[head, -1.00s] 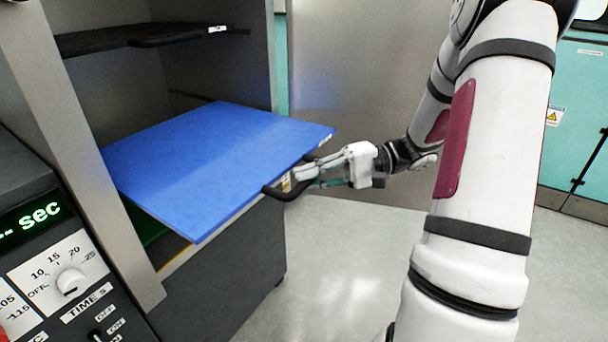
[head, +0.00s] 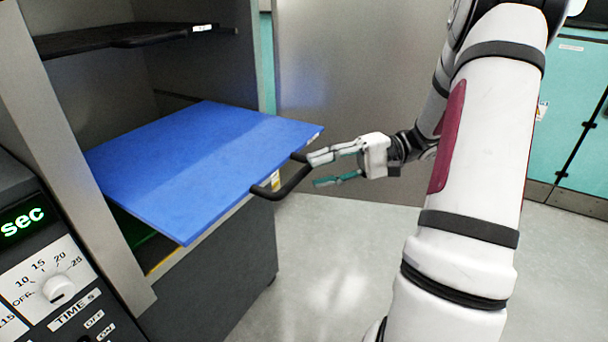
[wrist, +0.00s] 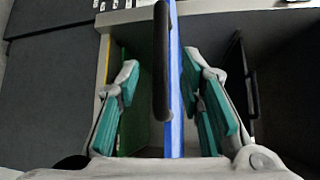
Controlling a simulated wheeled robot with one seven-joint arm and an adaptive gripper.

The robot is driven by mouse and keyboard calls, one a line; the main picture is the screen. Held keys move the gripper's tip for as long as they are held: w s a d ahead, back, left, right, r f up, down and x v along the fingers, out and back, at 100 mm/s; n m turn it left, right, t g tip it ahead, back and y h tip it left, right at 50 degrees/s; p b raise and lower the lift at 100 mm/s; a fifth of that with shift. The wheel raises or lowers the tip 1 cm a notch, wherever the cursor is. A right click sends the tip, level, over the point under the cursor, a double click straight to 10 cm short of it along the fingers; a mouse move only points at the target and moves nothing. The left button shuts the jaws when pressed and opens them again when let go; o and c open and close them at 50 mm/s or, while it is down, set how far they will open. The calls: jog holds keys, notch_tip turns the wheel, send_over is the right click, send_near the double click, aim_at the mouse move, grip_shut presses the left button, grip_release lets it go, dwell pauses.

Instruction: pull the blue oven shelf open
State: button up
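The blue oven shelf (head: 195,160) sticks well out of the open oven in the head view, with a black handle (head: 290,180) on its front edge. My gripper (head: 318,170) is open just in front of the handle, with a finger above and a finger below its level. In the wrist view the shelf (wrist: 176,95) shows edge-on as a blue strip. The black handle (wrist: 160,62) lies beside it, between my spread teal-padded fingers (wrist: 160,90). Neither finger touches the handle there.
A black shelf (head: 130,37) sits higher in the oven, and green and yellow shelf edges show below the blue one. A control panel (head: 50,270) with a dial stands at left. The floor (head: 330,270) in front is clear.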

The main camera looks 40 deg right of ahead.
jog(key=f+v, duration=0.1)
jog(key=v, duration=0.5)
jog(key=shift+d+r, duration=0.15)
jog(key=shift+r, duration=0.3)
jog(key=shift+s, duration=0.1)
jog(key=s+a+r+n+g+h, duration=0.15)
jog(key=a+g, duration=0.25)
jog(key=a, duration=0.5)
jog(key=s+a+r+n+g+h, duration=0.1)
jog(key=s+a+r+g+h, duration=0.15)
jog(key=a, duration=0.65)
jog(key=s+a+f+n+h, duration=0.1)
jog(key=s+a+n+h, duration=0.15)
jog(key=s+h, duration=0.45)
jog(key=s+a+f+n+h, duration=0.1)
jog(key=s+a+h, duration=0.3)
jog(key=s, duration=0.5)
notch_tip(320, 180, up, 22)
jog(key=t+p, duration=0.4)
jog(key=p, duration=1.6)
